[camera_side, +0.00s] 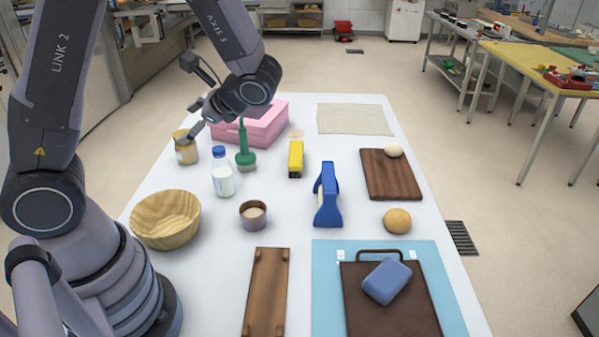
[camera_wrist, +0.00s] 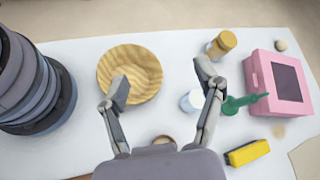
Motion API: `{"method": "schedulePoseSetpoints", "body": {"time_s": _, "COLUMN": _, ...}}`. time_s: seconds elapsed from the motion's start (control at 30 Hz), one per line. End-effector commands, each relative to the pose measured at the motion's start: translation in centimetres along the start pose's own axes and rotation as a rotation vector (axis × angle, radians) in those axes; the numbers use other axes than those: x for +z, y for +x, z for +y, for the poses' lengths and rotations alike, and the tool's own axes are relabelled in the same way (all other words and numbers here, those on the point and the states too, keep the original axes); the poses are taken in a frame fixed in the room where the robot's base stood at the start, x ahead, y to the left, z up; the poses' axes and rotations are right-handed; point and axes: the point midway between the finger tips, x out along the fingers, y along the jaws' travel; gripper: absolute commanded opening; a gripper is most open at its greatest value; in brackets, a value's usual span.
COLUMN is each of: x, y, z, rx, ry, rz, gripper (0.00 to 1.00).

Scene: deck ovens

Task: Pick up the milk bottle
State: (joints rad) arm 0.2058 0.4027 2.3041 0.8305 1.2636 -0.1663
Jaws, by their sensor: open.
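The milk bottle (camera_side: 222,174) stands upright on the white table, white with a blue cap. My gripper (camera_side: 190,98) is open and empty, above the table behind the bottle in the side view. In the wrist view my gripper (camera_wrist: 163,80) has its fingers spread wide, with the wooden bowl (camera_wrist: 150,66) below, between and beyond them. It does not touch the bottle.
Near the bottle are a green brush (camera_side: 245,150), a jar (camera_side: 186,148), a brown cup (camera_side: 253,214) and the wooden bowl (camera_side: 165,220). A pink box (camera_side: 262,122), yellow block (camera_side: 296,158) and blue tool (camera_side: 327,196) stand farther off.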

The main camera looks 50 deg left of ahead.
Motion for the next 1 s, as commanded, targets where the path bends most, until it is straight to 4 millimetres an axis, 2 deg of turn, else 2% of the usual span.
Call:
{"method": "schedulePoseSetpoints", "body": {"time_s": 0.03, "x": -1.8, "y": 0.7, "z": -0.2, "rx": -0.069, "ry": 0.080, "rz": -0.069, "gripper": 0.68}}
{"method": "schedulePoseSetpoints", "body": {"time_s": 0.13, "x": -5.0, "y": 1.9, "z": -0.6, "rx": -0.216, "ry": 0.219, "rz": -0.178, "gripper": 0.68}}
{"method": "schedulePoseSetpoints", "body": {"time_s": 0.3, "x": -11.1, "y": 4.0, "z": -0.1, "rx": -0.469, "ry": 0.451, "rz": -0.312, "gripper": 0.68}}
{"method": "schedulePoseSetpoints", "body": {"time_s": 0.4, "x": -14.1, "y": 5.1, "z": 0.8, "rx": -0.591, "ry": 0.560, "rz": -0.354, "gripper": 0.68}}
{"method": "schedulePoseSetpoints", "body": {"time_s": 0.5, "x": -16.2, "y": 6.0, "z": 1.7, "rx": -0.678, "ry": 0.638, "rz": -0.375, "gripper": 0.68}}
{"method": "schedulePoseSetpoints", "body": {"time_s": 0.6, "x": -17.3, "y": 6.6, "z": 2.2, "rx": -0.725, "ry": 0.679, "rz": -0.383, "gripper": 0.68}}
{"method": "schedulePoseSetpoints", "body": {"time_s": 0.7, "x": -17.6, "y": 7.2, "z": 1.9, "rx": -0.740, "ry": 0.692, "rz": -0.386, "gripper": 0.68}}
{"method": "schedulePoseSetpoints", "body": {"time_s": 1.0, "x": -17.1, "y": 11.2, "z": -2.2, "rx": -0.735, "ry": 0.690, "rz": -0.385, "gripper": 0.68}}
